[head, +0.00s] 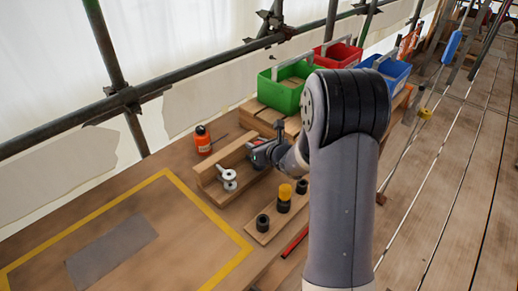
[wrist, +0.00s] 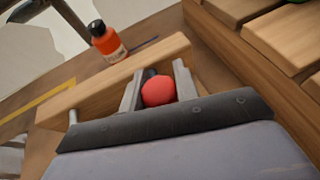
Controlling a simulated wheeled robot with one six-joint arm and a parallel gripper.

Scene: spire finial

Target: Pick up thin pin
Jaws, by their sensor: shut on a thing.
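My gripper (head: 265,153) is at the wooden rack (head: 226,165) on the bench. In the wrist view my gripper (wrist: 158,88) is shut on a red round-headed piece (wrist: 158,91), with the red head between its two grey fingers. A small dark bluish part shows just behind the head. The rest of the piece is hidden, so I cannot tell its thickness or whether it is still in the rack. Silver flanged pieces (head: 229,179) stand at the rack's left end.
An orange bottle (head: 203,140) stands behind the rack, with a thin dark stick beside it. A green bin (head: 284,92), a red bin (head: 338,53) and a blue bin (head: 386,69) are at the back. A board with black and yellow pieces (head: 284,199) lies in front. The yellow-outlined area is mostly clear around a grey patch.

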